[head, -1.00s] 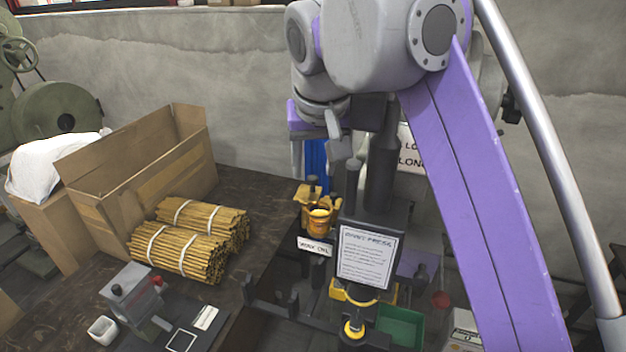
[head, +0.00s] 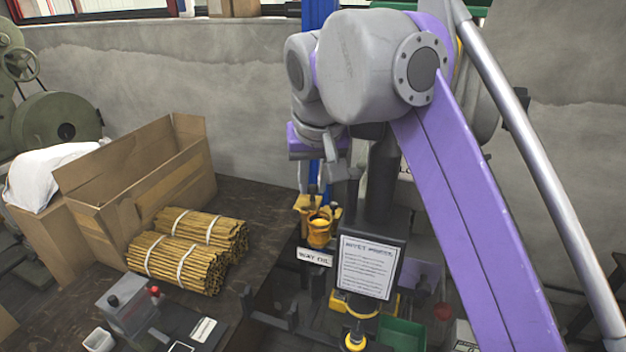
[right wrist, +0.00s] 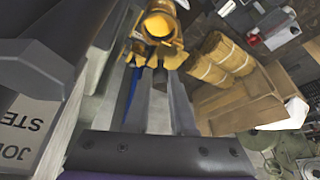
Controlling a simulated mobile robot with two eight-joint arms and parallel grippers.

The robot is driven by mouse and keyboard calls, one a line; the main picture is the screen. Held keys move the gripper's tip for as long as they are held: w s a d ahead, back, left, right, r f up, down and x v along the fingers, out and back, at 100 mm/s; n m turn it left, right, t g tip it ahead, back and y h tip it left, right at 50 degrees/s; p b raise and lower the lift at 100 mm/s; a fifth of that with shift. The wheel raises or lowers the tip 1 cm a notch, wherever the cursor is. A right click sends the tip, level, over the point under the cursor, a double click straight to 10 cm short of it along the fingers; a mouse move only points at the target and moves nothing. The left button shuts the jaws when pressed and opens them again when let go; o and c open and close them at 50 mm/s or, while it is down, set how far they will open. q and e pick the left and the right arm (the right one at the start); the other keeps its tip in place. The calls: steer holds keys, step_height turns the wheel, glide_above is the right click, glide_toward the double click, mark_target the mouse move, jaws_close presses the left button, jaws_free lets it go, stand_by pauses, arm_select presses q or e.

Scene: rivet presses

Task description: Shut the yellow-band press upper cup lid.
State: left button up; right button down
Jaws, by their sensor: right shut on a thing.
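The yellow-band press (head: 372,225) stands at the middle right, with a printed sign on its front and yellow around its lower part. Its yellow upper cup (head: 319,233) is left of the sign, and its round mouth shows uncovered. The cup also shows at the top of the right wrist view (right wrist: 160,26). My right gripper (head: 318,180) is just above and behind the cup. In the right wrist view its fingers (right wrist: 157,75) close on a small dark piece beside the cup, apparently the lid's handle. The lid itself is not clearly seen. My left gripper is not in view.
A label plate (head: 315,257) sits below the cup. Bundles of brown rods (head: 178,262) and an open cardboard box (head: 140,185) lie on the dark bench to the left. A green bin (head: 402,334) stands low right of the press.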

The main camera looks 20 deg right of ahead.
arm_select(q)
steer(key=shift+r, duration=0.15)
